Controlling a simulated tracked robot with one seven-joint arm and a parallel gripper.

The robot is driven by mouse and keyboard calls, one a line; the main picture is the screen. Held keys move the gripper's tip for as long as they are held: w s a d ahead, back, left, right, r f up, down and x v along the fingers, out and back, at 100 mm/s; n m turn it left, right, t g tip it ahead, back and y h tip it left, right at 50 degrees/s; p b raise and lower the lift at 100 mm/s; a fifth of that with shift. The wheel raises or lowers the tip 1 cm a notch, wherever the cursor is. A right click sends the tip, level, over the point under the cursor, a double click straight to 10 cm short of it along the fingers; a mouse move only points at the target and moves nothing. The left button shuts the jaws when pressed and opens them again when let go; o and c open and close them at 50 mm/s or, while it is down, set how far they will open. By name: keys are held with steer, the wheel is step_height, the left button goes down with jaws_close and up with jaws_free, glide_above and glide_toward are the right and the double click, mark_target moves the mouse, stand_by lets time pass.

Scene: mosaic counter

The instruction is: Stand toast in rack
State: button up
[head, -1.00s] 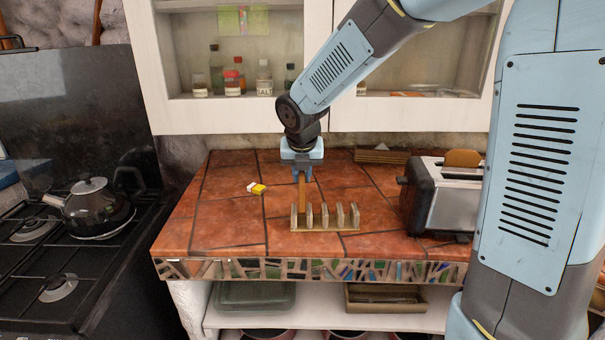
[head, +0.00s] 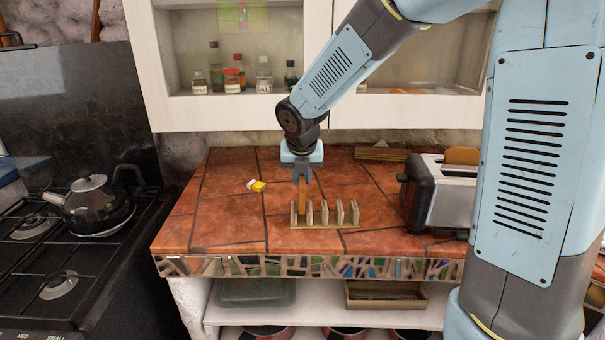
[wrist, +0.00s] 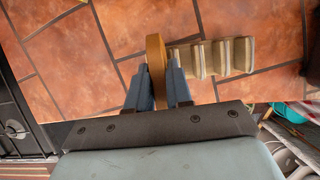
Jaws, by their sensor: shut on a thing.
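The toast rack (head: 325,218) is a light wooden rack with several upright dividers, standing near the front edge of the tiled counter. It also shows in the wrist view (wrist: 222,58), to the right of my fingers. My gripper (head: 302,178) points down and is shut on a slice of toast (head: 302,201), held upright and edge-on. In the wrist view the toast (wrist: 156,60) stands out between my fingers (wrist: 158,85). It is at the rack's left end, close to the first dividers. I cannot tell whether its lower edge touches the rack. Another slice (head: 462,156) sticks up from the toaster.
The toaster (head: 446,190) stands at the right of the counter. A flat brown item (head: 381,154) lies at the back.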

steer(key=shift+f, duration=1.55)
steer(key=o, duration=0.5)
steer(key=shift+o, duration=0.5)
steer(key=o, duration=0.5)
steer(key=shift+c, duration=0.2)
steer(key=v, duration=1.3)
steer(key=shift+r, duration=0.35)
